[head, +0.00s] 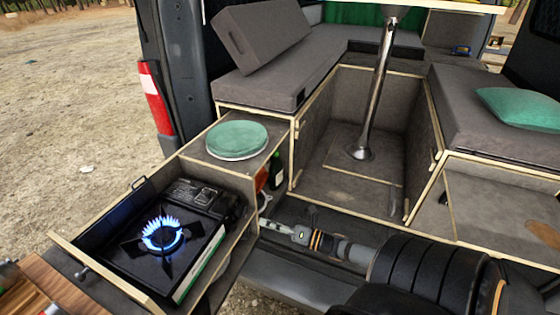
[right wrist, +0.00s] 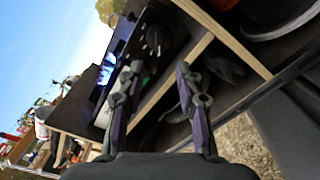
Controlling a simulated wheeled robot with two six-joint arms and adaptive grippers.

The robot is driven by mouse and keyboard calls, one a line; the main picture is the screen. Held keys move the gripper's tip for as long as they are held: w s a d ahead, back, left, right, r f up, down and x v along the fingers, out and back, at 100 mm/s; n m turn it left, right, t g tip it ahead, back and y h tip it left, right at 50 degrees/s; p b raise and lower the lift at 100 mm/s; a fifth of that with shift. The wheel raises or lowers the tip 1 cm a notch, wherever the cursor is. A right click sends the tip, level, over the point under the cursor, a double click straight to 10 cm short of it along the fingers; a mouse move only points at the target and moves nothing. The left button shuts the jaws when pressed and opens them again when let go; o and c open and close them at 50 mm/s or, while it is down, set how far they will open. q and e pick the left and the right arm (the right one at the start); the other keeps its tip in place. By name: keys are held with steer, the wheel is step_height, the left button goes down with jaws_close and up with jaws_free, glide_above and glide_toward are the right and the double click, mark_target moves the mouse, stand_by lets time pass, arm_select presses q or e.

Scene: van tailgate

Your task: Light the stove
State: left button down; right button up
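The black stove (head: 165,240) sits in the pulled-out drawer at the left of the head view. A ring of blue flame (head: 162,235) burns on its burner; the flame also shows in the right wrist view (right wrist: 106,70). A dark round knob (right wrist: 153,41) is on the stove's front panel, just beyond my fingertips in that view. My right gripper (right wrist: 160,68) is open with nothing between its fingers. In the head view my right gripper (head: 268,224) is to the right of the stove, beside the drawer box and apart from the stove. My left gripper is not in view.
A green-topped round item (head: 237,139) sits on the box behind the stove. A dark bottle (head: 276,168) stands in the side recess. The drawer's wooden edge (right wrist: 222,38) runs close to my right fingers. A wooden top (head: 25,292) is at the lower left.

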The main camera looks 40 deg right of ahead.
steer(key=v, duration=0.5)
stand_by(2.8)
